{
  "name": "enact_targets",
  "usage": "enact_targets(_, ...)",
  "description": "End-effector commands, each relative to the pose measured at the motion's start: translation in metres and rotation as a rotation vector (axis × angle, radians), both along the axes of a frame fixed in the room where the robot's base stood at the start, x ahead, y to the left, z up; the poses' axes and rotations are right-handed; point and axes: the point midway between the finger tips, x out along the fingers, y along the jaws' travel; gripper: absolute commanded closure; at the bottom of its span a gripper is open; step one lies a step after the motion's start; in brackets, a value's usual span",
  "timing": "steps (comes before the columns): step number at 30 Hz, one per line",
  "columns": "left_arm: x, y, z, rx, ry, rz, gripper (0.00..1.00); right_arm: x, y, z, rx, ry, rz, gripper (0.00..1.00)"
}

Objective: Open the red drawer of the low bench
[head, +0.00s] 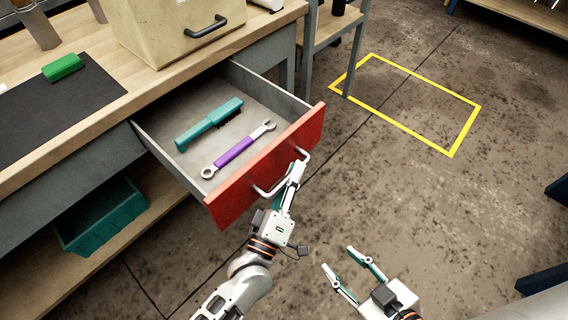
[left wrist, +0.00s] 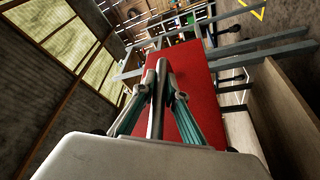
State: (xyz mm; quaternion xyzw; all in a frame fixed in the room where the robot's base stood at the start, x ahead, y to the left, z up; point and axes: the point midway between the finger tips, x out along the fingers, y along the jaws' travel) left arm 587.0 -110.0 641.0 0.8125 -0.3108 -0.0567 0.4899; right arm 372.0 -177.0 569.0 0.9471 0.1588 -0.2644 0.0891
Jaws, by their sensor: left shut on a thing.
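The red drawer (head: 262,172) of the low bench (head: 98,150) is pulled well out, and its inside shows. A teal-handled brush (head: 210,123) and a purple-handled wrench (head: 238,151) lie in it. The drawer's silver bar handle (head: 262,192) runs along the red front. My left gripper (head: 296,172) is at the handle's right part, with its fingers shut on it. In the left wrist view the closed fingers (left wrist: 162,75) hold the bar against the red front (left wrist: 190,80). My right gripper (head: 352,272) is open and empty over the floor, to the right of the drawer.
A beige case (head: 165,35) with a dark handle, a green block (head: 63,67) and a dark mat (head: 60,105) are on the bench top. A teal bin (head: 105,220) sits on the lower shelf. Floor right of the drawer is clear, with a yellow outline (head: 420,130).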

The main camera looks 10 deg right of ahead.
Motion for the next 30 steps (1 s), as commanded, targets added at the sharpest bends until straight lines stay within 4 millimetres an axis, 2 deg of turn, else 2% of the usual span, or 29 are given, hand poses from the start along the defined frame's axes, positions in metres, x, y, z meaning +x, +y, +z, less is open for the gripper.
enact_targets(6,-0.0066,-0.0048,-0.0002,0.0,0.0,-0.001,1.0,-0.0016,0.0,-0.0003,-0.002,0.004,0.001,0.6)
enact_targets(17,-0.0072,-0.005,-0.0007,0.0,0.0,-0.001,1.0,0.0014,0.0006,0.0008,-0.002,-0.003,0.002,0.6)
enact_targets(18,-0.0071,-0.005,-0.0007,0.0,0.0,-0.001,0.83,0.0017,0.0007,0.001,-0.001,-0.004,0.002,0.6)
enact_targets(20,-0.007,-0.0049,-0.0006,0.0,0.0,-0.001,0.71,0.002,0.0008,0.0011,-0.002,-0.004,0.002,0.6)
enact_targets(30,-0.0066,-0.0047,0.0008,0.0,0.0,0.0,0.71,0.0026,0.0021,0.0011,0.0,-0.005,0.004,0.6)
